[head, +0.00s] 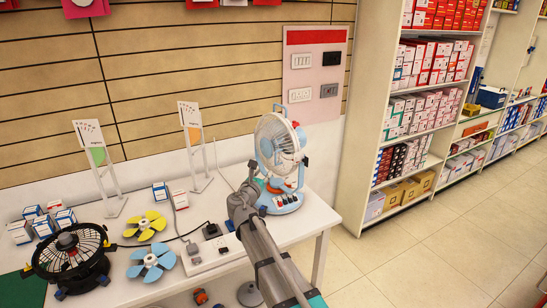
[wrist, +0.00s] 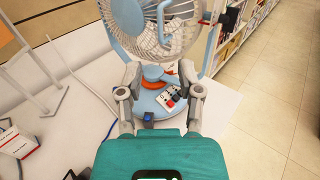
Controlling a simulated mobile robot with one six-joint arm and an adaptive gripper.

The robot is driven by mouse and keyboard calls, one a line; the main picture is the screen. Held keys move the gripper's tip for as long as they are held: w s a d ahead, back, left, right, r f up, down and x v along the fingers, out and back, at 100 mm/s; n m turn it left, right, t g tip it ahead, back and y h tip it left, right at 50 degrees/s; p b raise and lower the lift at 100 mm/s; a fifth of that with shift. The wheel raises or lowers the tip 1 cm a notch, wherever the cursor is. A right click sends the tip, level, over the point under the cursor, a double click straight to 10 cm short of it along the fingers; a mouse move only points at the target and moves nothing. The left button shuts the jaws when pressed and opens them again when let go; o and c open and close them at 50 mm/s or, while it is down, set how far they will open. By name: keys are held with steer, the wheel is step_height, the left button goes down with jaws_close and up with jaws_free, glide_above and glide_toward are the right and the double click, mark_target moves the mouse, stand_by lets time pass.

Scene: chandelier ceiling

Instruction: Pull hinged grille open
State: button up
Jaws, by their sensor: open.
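A small light-blue and white table fan (head: 282,198) stands upright at the right end of the white table. Its round wire grille (head: 274,142) sits in a pale ring, and in the wrist view the grille (wrist: 168,28) fills the upper middle. The grille looks closed against the fan head, but its hinge and catch cannot be made out. My gripper (wrist: 160,92) is open, with one finger on each side of the fan's base in the wrist view. Nothing shows between the fingers except the base and its buttons behind them. The grille lies beyond the fingertips; contact is not visible.
The white table (head: 225,277) also holds a black fan (head: 70,257), a yellow propeller (head: 146,225), a blue propeller (head: 152,262), a power strip (head: 212,255) and small boxes. A slatted wall stands behind; stocked shelves (head: 403,150) and open floor (head: 430,260) lie right.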

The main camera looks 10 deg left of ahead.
glide_toward(268, 147)
steer(key=w+d, duration=0.1)
steer(key=d, duration=0.1)
steer(key=w+d, duration=0.1)
steer(key=d, duration=0.1)
steer(key=w+d, duration=0.1)
steer(key=d, duration=0.1)
steer(key=shift+w+d+f, duration=0.1)
steer(key=shift+d+f, duration=0.05)
jaws_close()
stand_by(0.4)
